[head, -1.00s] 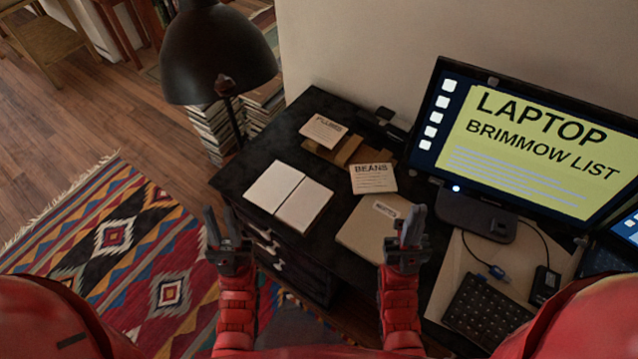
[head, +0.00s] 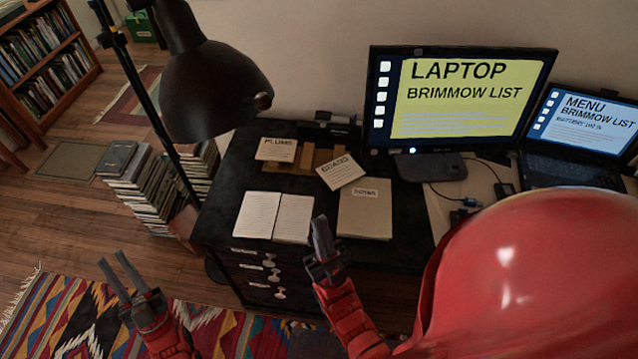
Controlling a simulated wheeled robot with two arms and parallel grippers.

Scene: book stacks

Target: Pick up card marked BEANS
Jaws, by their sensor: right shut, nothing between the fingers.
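The card marked BEANS (head: 341,171) is a small pale card on the black desk, turned at an angle. It lies between a brown wooden piece and the folder marked NOTES (head: 364,215). My left gripper (head: 111,259) is open and empty over the rug side, far left of the desk. Both grippers are clear of the card.
A card marked PLUMS (head: 276,149) and an open blank book (head: 273,217) lie on the desk. A monitor (head: 459,98) and a laptop (head: 585,130) stand to the right. A black lamp (head: 215,90) hangs at the left, with book stacks (head: 150,188) on the floor.

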